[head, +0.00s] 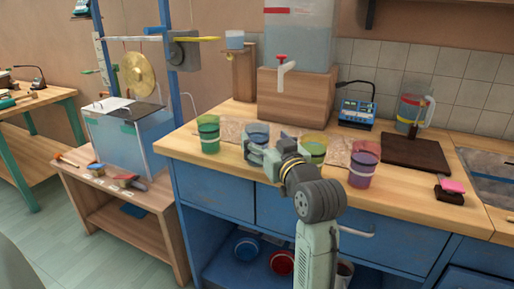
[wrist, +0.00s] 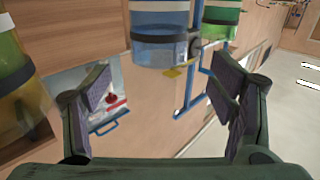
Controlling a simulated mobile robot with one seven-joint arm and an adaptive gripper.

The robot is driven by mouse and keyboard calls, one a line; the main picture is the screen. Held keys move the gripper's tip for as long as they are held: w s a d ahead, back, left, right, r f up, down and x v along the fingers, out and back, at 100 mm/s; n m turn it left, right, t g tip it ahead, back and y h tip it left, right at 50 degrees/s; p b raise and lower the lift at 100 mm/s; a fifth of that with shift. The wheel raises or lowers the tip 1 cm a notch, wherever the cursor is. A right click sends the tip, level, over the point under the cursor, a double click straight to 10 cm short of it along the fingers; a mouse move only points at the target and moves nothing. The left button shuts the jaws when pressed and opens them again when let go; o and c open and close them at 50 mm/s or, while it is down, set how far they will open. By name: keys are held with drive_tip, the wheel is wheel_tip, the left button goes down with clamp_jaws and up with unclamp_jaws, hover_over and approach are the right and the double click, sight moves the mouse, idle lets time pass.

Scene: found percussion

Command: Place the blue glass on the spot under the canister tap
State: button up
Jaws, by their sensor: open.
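The blue glass (head: 257,131) stands on the counter between the green glass and the yellow-green glass, its lower part hidden by my gripper. In the wrist view the blue glass (wrist: 159,40) is clear with a dark band, beyond and between my fingers. My gripper (head: 260,156) is in front of it. In the wrist view my gripper (wrist: 163,88) is open with nothing between its fingers. The canister (head: 300,38) sits on a wooden block, and its white tap (head: 283,72) with a red handle hangs over the counter. I cannot make out a marked spot beneath it.
A green glass (head: 208,136) stands to the left; a yellow-green glass (head: 313,149) and a purple glass (head: 363,166) stand to the right. Behind are a blue device (head: 356,112), a pitcher (head: 410,112) and a dark board (head: 415,151).

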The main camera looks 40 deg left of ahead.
sight(253, 126)
drive_tip(key=p+x, duration=0.1)
drive_tip(key=x, duration=0.5)
drive_tip(key=shift+w+a+f+p, duration=0.2)
drive_tip(key=shift+a+p, duration=0.1)
drive_tip(key=shift+p, duration=0.1)
clamp_jaws()
idle(0.8)
drive_tip(key=shift+r, duration=0.15)
